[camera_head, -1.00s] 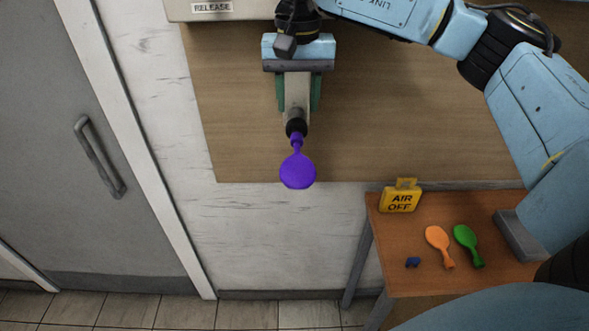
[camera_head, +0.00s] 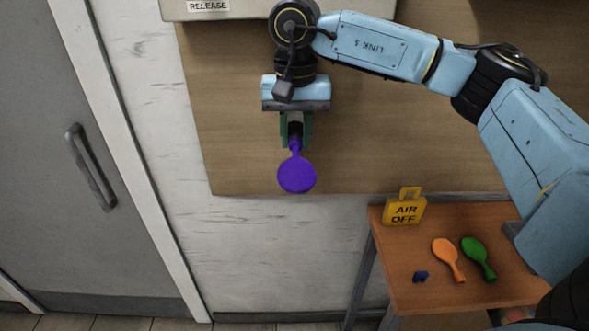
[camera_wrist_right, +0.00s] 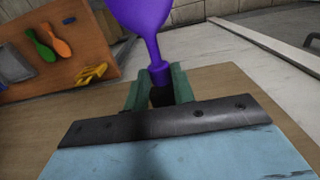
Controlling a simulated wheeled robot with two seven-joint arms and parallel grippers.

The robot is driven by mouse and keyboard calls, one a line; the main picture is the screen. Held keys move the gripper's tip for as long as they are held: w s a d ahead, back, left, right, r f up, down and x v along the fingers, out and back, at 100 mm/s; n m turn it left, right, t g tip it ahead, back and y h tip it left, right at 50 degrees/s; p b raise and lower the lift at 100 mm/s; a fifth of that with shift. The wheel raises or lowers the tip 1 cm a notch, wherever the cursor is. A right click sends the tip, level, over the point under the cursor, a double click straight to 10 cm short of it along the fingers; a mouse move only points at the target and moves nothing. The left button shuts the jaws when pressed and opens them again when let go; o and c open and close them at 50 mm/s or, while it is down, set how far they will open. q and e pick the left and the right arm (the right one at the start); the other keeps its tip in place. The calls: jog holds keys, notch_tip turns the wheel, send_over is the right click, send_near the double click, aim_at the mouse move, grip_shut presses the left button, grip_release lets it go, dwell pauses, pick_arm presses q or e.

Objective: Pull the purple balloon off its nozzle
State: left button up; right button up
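The purple balloon (camera_head: 296,174) hangs limp with its rounded body downward in the head view. Its neck runs up to a dark nozzle (camera_head: 295,131). My right gripper (camera_head: 296,136) comes from above, its green fingers on either side of the neck and nozzle end. In the right wrist view the balloon (camera_wrist_right: 145,18) rises from between the fingers (camera_wrist_right: 160,80), which lie close against the neck's collar. The gripper looks shut on the neck; the exact contact is partly hidden. The dark nozzle shows between the fingers. My left gripper is not in view.
A small wooden table (camera_head: 400,268) at lower right holds an orange balloon (camera_head: 446,257), a green balloon (camera_head: 477,257), a small blue piece (camera_head: 420,277) and a yellow AIR OFF tag (camera_head: 404,208). A grey door (camera_head: 45,150) stands left. Space below the purple balloon is free.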

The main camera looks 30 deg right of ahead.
jog(key=c, duration=0.4)
jog(key=shift+s+a, duration=0.1)
jog(key=shift+s, duration=0.05)
jog(key=shift+s+a, duration=0.25)
jog(key=shift+s, duration=0.2)
notch_tip(320, 180, up, 17)
jog(key=p, duration=1.1)
dwell(0.3)
